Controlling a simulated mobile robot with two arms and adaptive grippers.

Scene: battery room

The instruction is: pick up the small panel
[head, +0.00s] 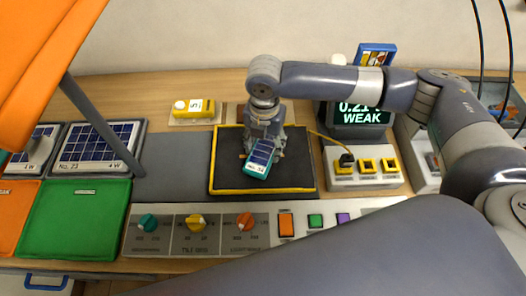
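My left gripper is not in view.
A control strip with knobs (195,224) runs along the front. A green tray (75,220) and larger solar panels (97,147) are at left. A display reading "WEAK" (361,115) and a box with yellow sockets (367,166) stand at right. An orange slab (40,45) blocks the upper left.

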